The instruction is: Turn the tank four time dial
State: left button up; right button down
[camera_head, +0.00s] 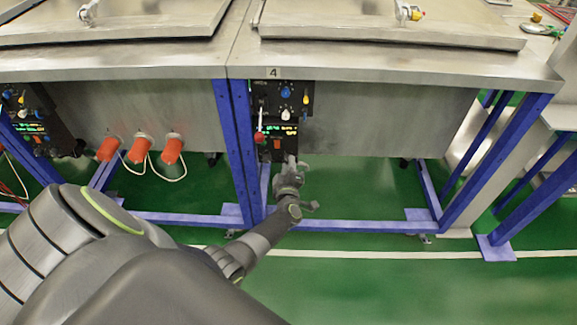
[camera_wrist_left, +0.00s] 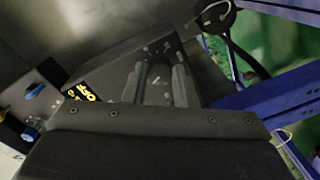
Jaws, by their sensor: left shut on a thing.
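The tank four control panel (camera_head: 283,102) hangs under the front edge of the table marked 4. My left gripper (camera_head: 290,163) is at the panel's lower end in the head view. In the left wrist view its two fingers (camera_wrist_left: 160,80) reach to the dark panel face (camera_wrist_left: 128,62) and are shut on a dark rounded knob (camera_wrist_left: 158,92). Pale scale marks lie around it, so it looks like the time dial. The fingers hide most of it, and its pointer cannot be read. My right gripper is not in view.
A blue table leg (camera_head: 240,150) stands just left. Orange plugs (camera_head: 140,149) hang further left. Green floor lies open below.

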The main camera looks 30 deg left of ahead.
pick_arm(q)
jog(key=o, duration=1)
jog(key=f+p+v, duration=0.1)
jog(key=p+v, duration=0.1)
jog(key=v, duration=1.5)
jog(key=shift+d+r, duration=0.2)
jog(key=shift+r, duration=0.25)
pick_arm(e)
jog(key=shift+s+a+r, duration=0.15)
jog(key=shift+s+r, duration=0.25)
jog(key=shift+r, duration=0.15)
pick_arm(q)
jog(key=shift+s, duration=0.1)
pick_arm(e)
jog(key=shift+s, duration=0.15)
